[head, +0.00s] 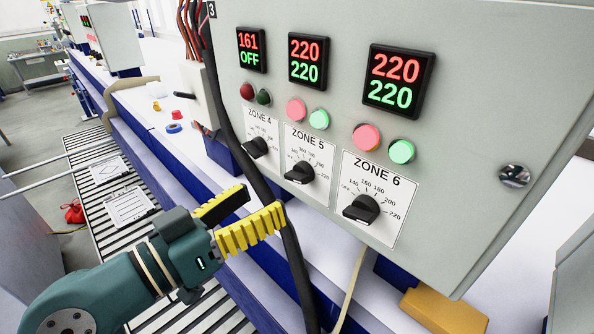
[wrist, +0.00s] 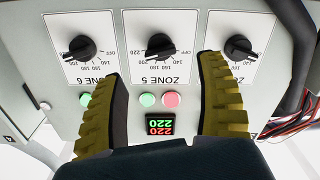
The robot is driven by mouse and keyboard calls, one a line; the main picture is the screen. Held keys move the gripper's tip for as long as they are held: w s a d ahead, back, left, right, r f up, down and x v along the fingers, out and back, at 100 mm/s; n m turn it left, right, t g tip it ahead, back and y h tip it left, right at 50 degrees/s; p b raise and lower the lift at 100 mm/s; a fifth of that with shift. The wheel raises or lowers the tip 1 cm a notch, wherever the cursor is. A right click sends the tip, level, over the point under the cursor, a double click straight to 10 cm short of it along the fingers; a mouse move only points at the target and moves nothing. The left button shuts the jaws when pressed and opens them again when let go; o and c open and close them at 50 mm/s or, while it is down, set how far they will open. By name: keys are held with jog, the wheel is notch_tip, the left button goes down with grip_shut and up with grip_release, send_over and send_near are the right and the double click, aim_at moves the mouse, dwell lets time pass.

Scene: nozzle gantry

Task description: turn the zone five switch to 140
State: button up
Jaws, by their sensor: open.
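The zone five switch (head: 300,172) is a black rotary knob on a white dial plate labelled ZONE 5, on the grey cabinet front. Its bar appears turned toward the 220 mark. The zone five display (head: 308,61) reads 220 in red over 220 in green. The switch also shows upside down in the wrist view (wrist: 160,46), ahead of and between the fingers. My gripper (head: 263,200) has yellow ribbed fingers, open and empty, in front of the panel and apart from the knob. The wrist view shows both fingers spread (wrist: 160,68).
The zone four knob (head: 255,147) and zone six knob (head: 361,209) flank the zone five switch closely. The zone four display (head: 250,49) reads 161 over OFF. A thick black cable (head: 262,180) hangs beside the panel near my fingers. Pink and green lamps sit above the dials.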

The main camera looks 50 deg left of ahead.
aim_at(297, 174)
jog(key=w+p, duration=0.1)
jog(key=w, duration=0.6)
jog(key=shift+w+r+p, duration=0.1)
jog(key=shift+r+p, duration=0.05)
jog(key=shift+p, duration=0.2)
jog(key=shift+w+a, duration=0.1)
jog(key=shift+w, duration=0.4)
jog(key=shift+f, duration=0.2)
jog(key=c, duration=1.2)
